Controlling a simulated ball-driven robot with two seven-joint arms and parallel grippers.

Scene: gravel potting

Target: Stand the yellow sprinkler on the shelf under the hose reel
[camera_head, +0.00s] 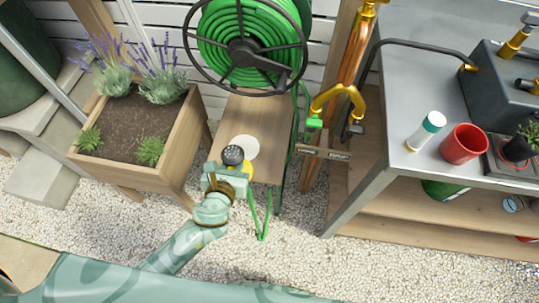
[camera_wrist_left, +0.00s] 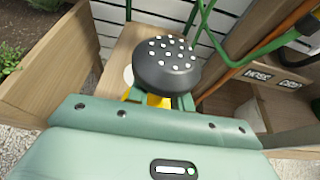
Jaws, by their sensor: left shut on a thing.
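The yellow sprinkler (camera_head: 247,167) has a dark round head with pale dots and shows just beyond my left gripper (camera_head: 232,168). My left gripper is shut on it. In the left wrist view the sprinkler's dark head (camera_wrist_left: 167,66) stands above the gripper, with a little yellow below it; the rest is hidden. The wooden shelf (camera_head: 262,122) lies under the green hose reel (camera_head: 243,45), and a white round disc (camera_head: 245,147) is on it. The sprinkler is over the shelf's front part; I cannot tell whether it touches. My right gripper is not in view.
A wooden planter (camera_head: 176,140) with lavender stands left of the shelf. Right of it are copper pipes with a yellow tap (camera_head: 338,98) and a metal-topped bench (camera_head: 400,150) with a red cup (camera_head: 464,144). A green hose loop (camera_head: 262,225) hangs at the shelf's front.

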